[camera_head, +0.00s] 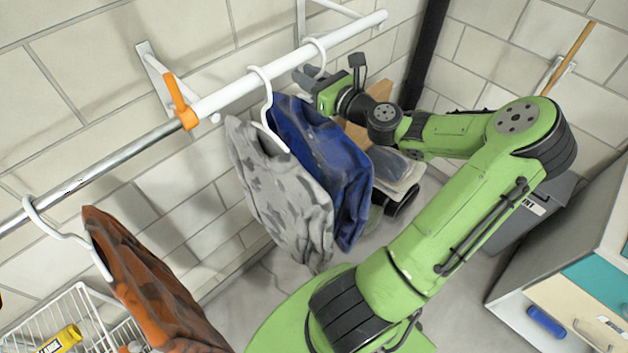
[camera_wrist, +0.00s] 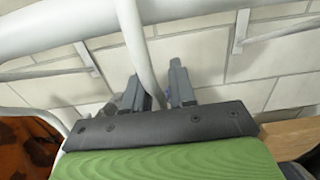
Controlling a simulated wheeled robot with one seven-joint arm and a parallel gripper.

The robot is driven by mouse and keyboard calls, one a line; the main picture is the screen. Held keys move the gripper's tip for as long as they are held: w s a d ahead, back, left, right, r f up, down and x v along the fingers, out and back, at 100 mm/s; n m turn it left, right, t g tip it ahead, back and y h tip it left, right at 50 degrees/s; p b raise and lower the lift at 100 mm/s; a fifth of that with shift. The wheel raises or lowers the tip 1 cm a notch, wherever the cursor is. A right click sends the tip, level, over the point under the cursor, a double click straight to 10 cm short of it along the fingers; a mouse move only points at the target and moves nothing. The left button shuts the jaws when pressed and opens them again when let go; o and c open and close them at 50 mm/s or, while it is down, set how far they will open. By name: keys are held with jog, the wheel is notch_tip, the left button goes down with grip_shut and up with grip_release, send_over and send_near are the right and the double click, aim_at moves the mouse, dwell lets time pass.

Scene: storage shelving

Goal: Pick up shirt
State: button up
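Three shirts hang from a rail on white hangers: a rust-brown patterned one (camera_head: 145,285) at the left, a grey camouflage one (camera_head: 283,190) in the middle, and a blue one (camera_head: 325,150) behind the grey. My gripper (camera_head: 306,76) is up at the blue shirt's hanger hook (camera_head: 318,50), just under the rail. In the wrist view, my gripper (camera_wrist: 165,80) has its two fingers apart, with the white hook (camera_wrist: 136,40) running down between them, close to the left finger. Whether a finger touches the hook cannot be told. The rust-brown shirt also shows at the wrist view's left edge (camera_wrist: 25,145).
The white and metal rail (camera_head: 240,90) runs along the tiled wall, with an orange clip (camera_head: 181,102) on it. A wire basket (camera_head: 70,312) is at lower left. A dark bin (camera_head: 525,215) and a cabinet (camera_head: 565,290) stand at right. Folded items (camera_head: 395,172) lie behind the blue shirt.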

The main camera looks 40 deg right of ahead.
grip_shut()
dwell(1.1)
